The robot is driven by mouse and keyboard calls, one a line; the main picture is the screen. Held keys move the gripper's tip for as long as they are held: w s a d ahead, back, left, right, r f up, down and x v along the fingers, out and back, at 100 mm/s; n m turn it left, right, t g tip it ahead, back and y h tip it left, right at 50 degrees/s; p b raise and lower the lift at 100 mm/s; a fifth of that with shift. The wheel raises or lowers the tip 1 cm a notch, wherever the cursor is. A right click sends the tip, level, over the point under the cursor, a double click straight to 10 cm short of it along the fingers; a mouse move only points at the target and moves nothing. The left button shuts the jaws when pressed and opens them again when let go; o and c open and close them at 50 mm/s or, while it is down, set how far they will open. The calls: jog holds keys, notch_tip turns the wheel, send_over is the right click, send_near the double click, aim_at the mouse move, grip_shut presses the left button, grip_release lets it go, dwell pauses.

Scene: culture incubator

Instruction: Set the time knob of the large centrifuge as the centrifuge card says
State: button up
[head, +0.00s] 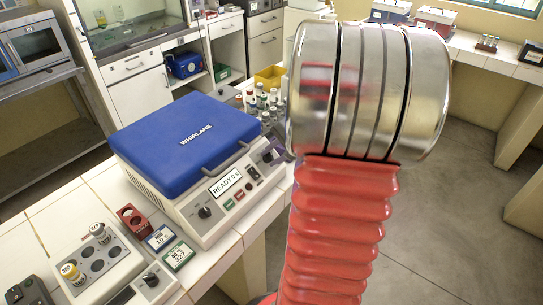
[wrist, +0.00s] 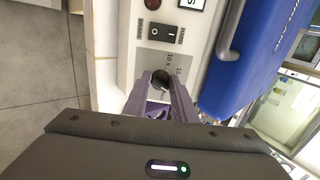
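The large centrifuge (head: 219,175) has a shut blue lid marked WHIRLANE and a pale front panel. Its display (head: 225,184) seems to read READY with a small value. A dark knob (head: 205,212) sits at the panel's left and another (head: 269,157) at its right end. Two small cards, a blue one (head: 160,237) and a green one (head: 179,256), lie left of it; their text is too small to read surely. In the wrist view, the purple fingers of my gripper (wrist: 160,88) stand apart on either side of a dark knob (wrist: 160,79) with printed scale numbers.
A rocker switch (wrist: 163,34) is beside the knob. Bottles (head: 262,97) and a yellow bin (head: 268,77) stand behind the centrifuge. The floor at right is clear.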

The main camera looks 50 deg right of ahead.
jog(key=c, duration=0.5)
jog(key=shift+a, duration=0.1)
jog(key=shift+n, duration=0.5)
jog(key=n, duration=0.8)
jog(key=shift+n+h, duration=0.3)
jog(key=shift+n, duration=0.1)
jog(key=n, duration=0.5)
jog(key=shift+n+t, duration=0.3)
jog(key=shift+n, duration=2.2)
jog(key=shift+f, duration=0.1)
